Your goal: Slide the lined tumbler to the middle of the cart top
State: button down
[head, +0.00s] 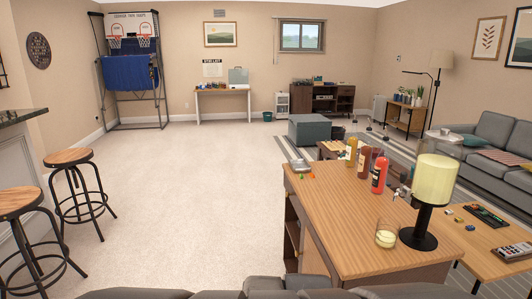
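A clear glass tumbler (387,234) with pale yellow contents stands upright near the right edge of a wood-topped unit (325,215), the likeliest cart top. Lines on the glass are too small to make out. The tumbler is just left of a lamp (431,195) with a black base and a glowing shade. The middle of the wooden top, left of the tumbler, is bare. My gripper is not in view.
Several bottles (379,175) and a small metal tray (299,166) stand toward the far end of the top. A lower wooden table (480,258) with remotes is at right. Bar stools (78,190) stand at left. Carpet (200,200) between is clear.

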aim_at(387, 234)
jog(key=k+l+z, duration=0.1)
jog(key=l+z, duration=0.15)
jog(key=z, duration=0.2)
jog(key=k+l+z, duration=0.1)
jog(key=l+z, duration=0.15)
jog(key=z, duration=0.2)
